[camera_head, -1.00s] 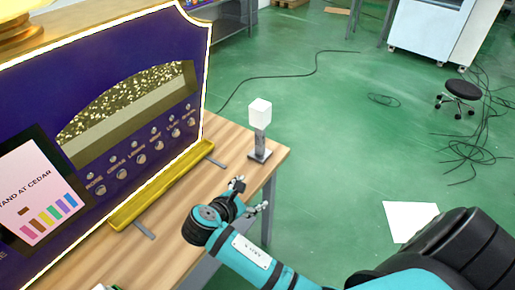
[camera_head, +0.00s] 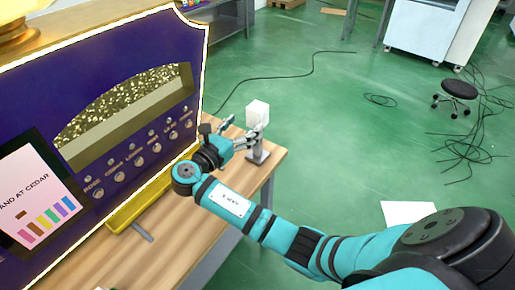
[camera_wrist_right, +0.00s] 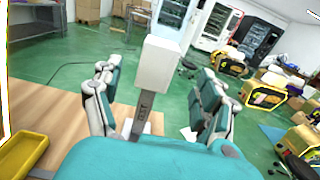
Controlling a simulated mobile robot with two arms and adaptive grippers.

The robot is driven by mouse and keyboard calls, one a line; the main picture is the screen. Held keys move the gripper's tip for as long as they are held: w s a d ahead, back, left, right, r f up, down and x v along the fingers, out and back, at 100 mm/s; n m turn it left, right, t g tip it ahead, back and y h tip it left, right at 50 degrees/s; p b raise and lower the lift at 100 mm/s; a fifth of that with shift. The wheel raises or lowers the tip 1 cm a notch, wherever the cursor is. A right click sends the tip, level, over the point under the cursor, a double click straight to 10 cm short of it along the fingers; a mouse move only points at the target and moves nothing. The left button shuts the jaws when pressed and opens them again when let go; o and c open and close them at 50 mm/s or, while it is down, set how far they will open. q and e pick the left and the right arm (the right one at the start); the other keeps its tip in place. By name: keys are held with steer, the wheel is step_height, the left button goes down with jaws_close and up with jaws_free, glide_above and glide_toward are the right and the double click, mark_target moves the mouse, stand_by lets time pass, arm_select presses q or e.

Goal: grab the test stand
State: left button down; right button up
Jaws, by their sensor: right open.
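The test stand (camera_head: 257,114) is a white block on a thin grey post with a small base, upright near the far right corner of the wooden table. My right gripper (camera_head: 240,132) is open just left of the stand's post in the head view. In the right wrist view the stand (camera_wrist_right: 156,75) rises between the two open fingers (camera_wrist_right: 155,105), with "TEST" lettered on its post. The post appears between the fingers with space on both sides. My left gripper is not in view.
A purple vending machine (camera_head: 120,70) with a row of knobs and a screen (camera_head: 40,195) stands on the left of the table (camera_head: 150,255). A yellow tray (camera_head: 135,205) runs along its front. Open green floor lies beyond the table's right edge.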

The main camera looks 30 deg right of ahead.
mark_target(253, 117)
steer(key=x, duration=0.8)
steer(key=shift+w+a+f, duration=0.1)
steer(key=shift+a, duration=0.1)
jaws_close()
